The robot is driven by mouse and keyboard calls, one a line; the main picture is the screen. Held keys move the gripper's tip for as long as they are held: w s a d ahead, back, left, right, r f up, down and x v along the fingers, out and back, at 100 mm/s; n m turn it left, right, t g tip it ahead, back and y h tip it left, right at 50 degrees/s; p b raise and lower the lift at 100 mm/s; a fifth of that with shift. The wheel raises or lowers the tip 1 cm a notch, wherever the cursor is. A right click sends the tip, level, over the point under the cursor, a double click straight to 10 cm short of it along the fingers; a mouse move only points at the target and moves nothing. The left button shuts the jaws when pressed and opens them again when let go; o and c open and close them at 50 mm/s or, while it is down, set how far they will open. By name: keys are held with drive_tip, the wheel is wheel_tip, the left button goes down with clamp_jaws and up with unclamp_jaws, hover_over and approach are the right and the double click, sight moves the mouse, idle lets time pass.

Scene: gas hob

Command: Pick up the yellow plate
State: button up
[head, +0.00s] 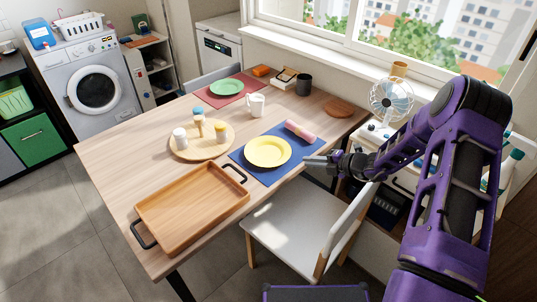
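The yellow plate (268,152) lies flat on a blue placemat (240,157) near the right side of the wooden table. My gripper (308,161) is just to the right of the plate, over or near the placemat's right edge, with its fingers pointing left toward the plate. There seems to be a small gap between the fingertips and the plate rim. The fingers are small and dark in this view, so their opening and exact height do not show clearly. The plate looks empty.
A rolled pink napkin (300,131) lies behind the plate. A round board with shakers (183,149) stands to its left, a wooden tray (192,212) at the front left. A white mug (256,105) stands behind. A white chair (300,230) is tucked near the table's front right.

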sight(289, 165)
drive_tip(key=x, duration=0.9)
drive_tip(key=shift+a, duration=0.25)
clamp_jaws()
drive_tip(key=shift+w, duration=0.1)
idle(1.2)
